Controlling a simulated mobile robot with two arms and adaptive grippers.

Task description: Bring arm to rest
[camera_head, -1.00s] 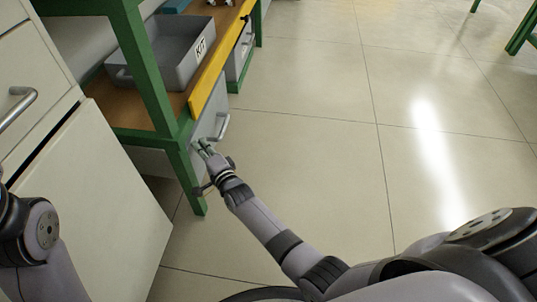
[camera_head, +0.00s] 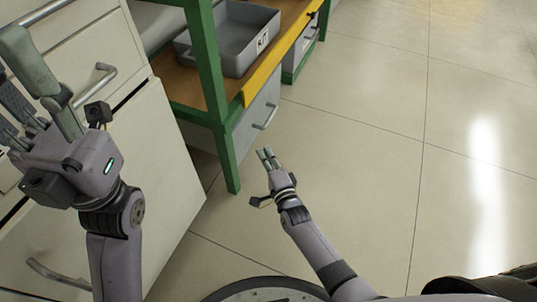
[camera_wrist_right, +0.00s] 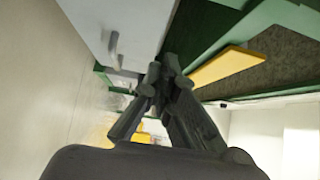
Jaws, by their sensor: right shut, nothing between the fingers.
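My right gripper (camera_head: 267,153) is in the middle of the head view, over the floor just right of the green workbench leg. Its fingers are together and hold nothing. In the right wrist view its dark fingertips (camera_wrist_right: 164,70) also meet, with nothing between them. My left gripper (camera_head: 12,62) is raised at the left edge of the head view, in front of the white drawer cabinet. Its fingers stand apart with no object seen between them; some finger parts are cut off by the frame.
A green-framed workbench (camera_head: 214,95) with a yellow front edge carries a grey KIT bin (camera_head: 236,60). A grey drawer (camera_head: 250,122) with a handle is below its top, close to the right gripper. A white cabinet (camera_head: 165,165) stands at left. Open floor (camera_head: 370,150) lies to the right.

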